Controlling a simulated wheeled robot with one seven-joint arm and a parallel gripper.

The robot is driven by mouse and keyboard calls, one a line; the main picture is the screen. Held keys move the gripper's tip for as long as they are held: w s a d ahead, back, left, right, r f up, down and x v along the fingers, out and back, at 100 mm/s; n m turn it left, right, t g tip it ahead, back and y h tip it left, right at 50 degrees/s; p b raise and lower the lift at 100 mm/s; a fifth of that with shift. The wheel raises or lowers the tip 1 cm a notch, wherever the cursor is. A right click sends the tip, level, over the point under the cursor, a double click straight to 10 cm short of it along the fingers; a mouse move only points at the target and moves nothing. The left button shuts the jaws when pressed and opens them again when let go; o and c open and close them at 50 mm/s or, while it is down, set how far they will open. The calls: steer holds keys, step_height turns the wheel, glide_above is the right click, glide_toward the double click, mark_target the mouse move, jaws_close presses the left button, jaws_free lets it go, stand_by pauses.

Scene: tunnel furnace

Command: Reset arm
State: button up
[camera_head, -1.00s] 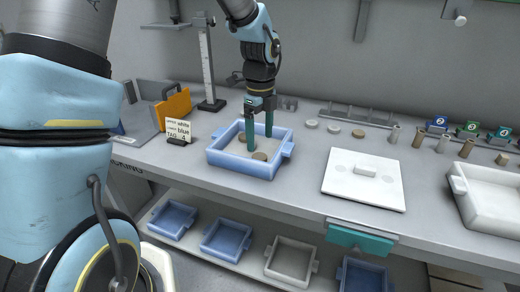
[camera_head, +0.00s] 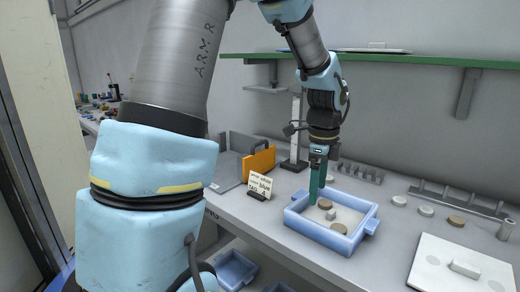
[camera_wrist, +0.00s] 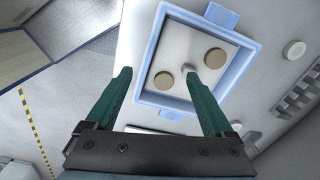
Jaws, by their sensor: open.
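My gripper (camera_head: 317,182) is open and empty, pointing down at the left edge of the blue tray (camera_head: 350,243) on the bench. In the wrist view my gripper (camera_wrist: 163,90) has its two green fingers spread wide, with the tray (camera_wrist: 144,55) beyond them. Inside the tray lie two tan discs, one (camera_wrist: 215,58) to the right and one (camera_wrist: 163,80) to the left, and a small pale piece (camera_wrist: 188,70) between them. Nothing is between the fingers. How high the fingertips are above the tray is hard to tell.
A white lid-like plate (camera_head: 436,270) lies right of the tray. Several small discs (camera_head: 399,201) lie behind it. A label card (camera_head: 260,183), an orange holder (camera_head: 259,162) and an upright ruler stand (camera_head: 295,135) are to the left. A green-edged shelf (camera_head: 420,60) hangs above.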

steer(key=s+a+f+n, duration=0.1)
steer(key=s+a+n, duration=0.1)
steer(key=a+n, duration=0.9)
steer(key=s+a+f+n+t, duration=0.1)
steer(key=s+a+n, duration=0.2)
steer(key=a+n, duration=0.9)
steer(key=shift+s+a+f, duration=0.25)
steer(key=shift+a, duration=0.05)
